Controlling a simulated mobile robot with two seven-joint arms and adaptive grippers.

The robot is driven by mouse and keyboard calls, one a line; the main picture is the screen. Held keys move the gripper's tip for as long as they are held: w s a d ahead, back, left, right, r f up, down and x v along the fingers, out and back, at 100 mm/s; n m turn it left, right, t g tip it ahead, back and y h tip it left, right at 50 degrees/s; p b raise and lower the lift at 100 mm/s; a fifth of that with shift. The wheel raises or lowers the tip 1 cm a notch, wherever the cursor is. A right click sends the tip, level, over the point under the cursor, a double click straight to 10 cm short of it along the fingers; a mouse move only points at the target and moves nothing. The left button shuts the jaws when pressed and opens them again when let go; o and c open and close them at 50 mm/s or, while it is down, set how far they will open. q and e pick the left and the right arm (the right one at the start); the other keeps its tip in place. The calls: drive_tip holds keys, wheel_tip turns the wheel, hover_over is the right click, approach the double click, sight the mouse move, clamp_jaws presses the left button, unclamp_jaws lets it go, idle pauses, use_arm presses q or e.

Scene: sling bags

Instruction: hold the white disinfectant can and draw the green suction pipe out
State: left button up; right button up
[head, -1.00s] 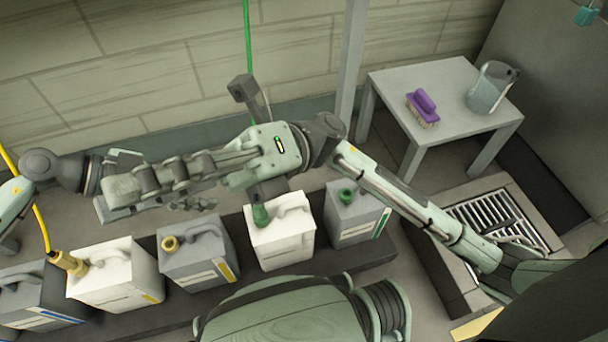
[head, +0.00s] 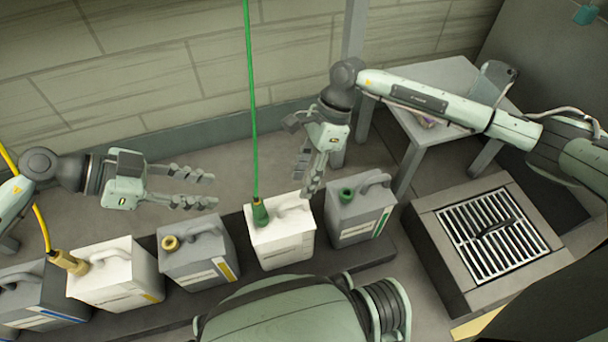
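The white disinfectant can (head: 283,245) stands upright in the row of cans. The green suction pipe (head: 250,100) runs down from the top of the view to a green fitting (head: 260,213) seated at the can's opening. My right gripper (head: 304,188) points down over the can's right top edge, right of the pipe; its fingers look apart with nothing between them. Whether it touches the can I cannot tell. My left gripper (head: 212,192) is open and empty, pointing right above the grey can with the yellow cap (head: 198,258), left of the pipe.
A grey can with a green cap (head: 358,217) stands just right. Another white can (head: 115,278) holds a yellow pipe (head: 42,228). A small table (head: 440,75) with a jug (head: 493,85) and mostly hidden brush stands behind my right arm. A floor grate (head: 495,240) lies right.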

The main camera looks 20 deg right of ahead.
sight(295, 200)
drive_tip(key=x, duration=0.7)
drive_tip(key=shift+a+f, duration=0.1)
drive_tip(key=shift+f, duration=0.2)
